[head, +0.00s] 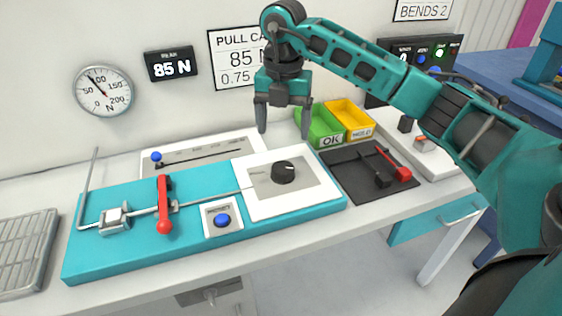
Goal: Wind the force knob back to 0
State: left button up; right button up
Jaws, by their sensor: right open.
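The force knob (283,172) is a black round dial with a white mark, on a white and grey panel (258,206) at the right end of the teal fixture. A round force gauge (104,91) with a dark needle hangs on the wall at the left. A small black display (170,65) beside it reads 85 N. My right gripper (283,122) points down with its two fingers apart and empty. It hangs above and behind the knob, not touching it. My left gripper is not in view.
The teal fixture (140,253) carries a red-handled lever (164,205) and a blue button (222,220). Green (322,126) and yellow (352,119) bins stand behind the knob to the right. A dark mat (345,185) with red and black tools lies right of the fixture.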

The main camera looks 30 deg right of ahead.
aim_at(283, 167)
notch_tip(283, 167, down, 11)
jog(key=shift+r, duration=0.2)
jog(key=c, duration=1)
jog(key=shift+c, duration=0.2)
